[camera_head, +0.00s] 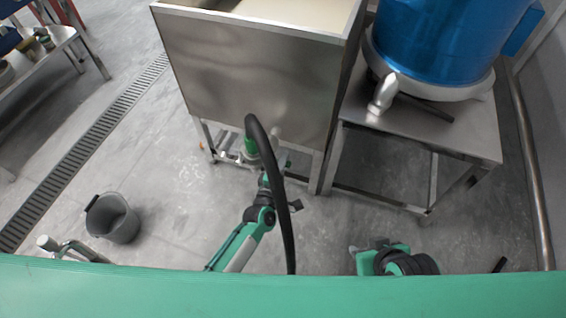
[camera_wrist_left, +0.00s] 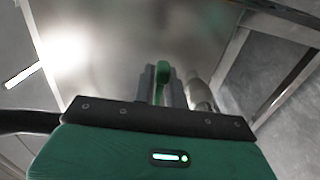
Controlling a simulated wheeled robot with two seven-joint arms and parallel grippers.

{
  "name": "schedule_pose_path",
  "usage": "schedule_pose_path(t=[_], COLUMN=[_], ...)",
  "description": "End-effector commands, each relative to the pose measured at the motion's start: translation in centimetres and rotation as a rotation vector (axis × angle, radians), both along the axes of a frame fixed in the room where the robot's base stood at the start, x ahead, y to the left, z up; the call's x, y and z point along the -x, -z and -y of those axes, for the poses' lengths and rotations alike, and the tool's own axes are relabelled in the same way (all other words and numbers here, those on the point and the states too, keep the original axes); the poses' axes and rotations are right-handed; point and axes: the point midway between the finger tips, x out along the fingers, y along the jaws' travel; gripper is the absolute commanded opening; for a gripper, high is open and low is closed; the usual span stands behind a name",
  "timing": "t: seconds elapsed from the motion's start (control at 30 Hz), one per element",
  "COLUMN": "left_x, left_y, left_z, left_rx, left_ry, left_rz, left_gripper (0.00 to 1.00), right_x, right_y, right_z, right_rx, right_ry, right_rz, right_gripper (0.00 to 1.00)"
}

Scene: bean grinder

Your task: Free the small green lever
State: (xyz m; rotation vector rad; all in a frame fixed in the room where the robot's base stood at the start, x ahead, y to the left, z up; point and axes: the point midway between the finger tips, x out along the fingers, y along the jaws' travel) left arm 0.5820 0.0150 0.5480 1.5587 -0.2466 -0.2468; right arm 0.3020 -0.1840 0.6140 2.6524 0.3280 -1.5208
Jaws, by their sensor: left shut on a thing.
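The small green lever (camera_wrist_left: 164,74) shows in the left wrist view, upright in front of the steel tank. My left gripper (camera_wrist_left: 162,88) has its two grey fingers on either side of the lever and is shut on it. A metal pipe fitting (camera_wrist_left: 199,92) stands just right of the fingers.
A blue drum (camera_head: 440,45) stands on a steel table (camera_head: 440,135) to the right of the tank. A grey bucket (camera_head: 113,220) stands on the floor at left, near a drain grate (camera_head: 85,150). A bench (camera_head: 50,40) is at far left. Open floor lies between.

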Motion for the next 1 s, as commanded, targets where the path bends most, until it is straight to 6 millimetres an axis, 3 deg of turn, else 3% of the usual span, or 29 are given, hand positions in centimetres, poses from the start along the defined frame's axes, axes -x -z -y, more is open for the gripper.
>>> schedule_pose_path(t=[0.5, 0.53, 0.57, 0.87, 1.0], left_x=[0.0, 0.0, 0.0, 0.1, 1.1], left_y=[-0.1, -0.1, -0.1, -0.1, 0.0], left_z=[0.0, 0.0, 0.0, 0.0, -0.4], left_rx=[0.017, 0.017, 0.017, 0.016, 0.016], left_ry=[0.0, 0.0, 0.0, 0.0, 0.0], left_rz=[-0.006, -0.006, -0.006, -0.005, -0.007], left_gripper=[0.0, 0.16, 0.22, 0.22, 0.22], right_x=[0.0, 0.0, 0.0, 0.0, 0.1], right_y=[-0.1, -0.1, -0.1, -0.1, -0.2], right_z=[0.0, 0.0, 0.0, 0.0, 0.1], right_rx=[0.001, 0.001, 0.001, 0.0, 0.003], right_ry=[0.001, 0.001, 0.001, 0.001, 0.001], right_rz=[0.001, 0.001, 0.001, 0.002, -0.006], right_gripper=[0.35, 0.35, 0.35, 0.35, 0.35])
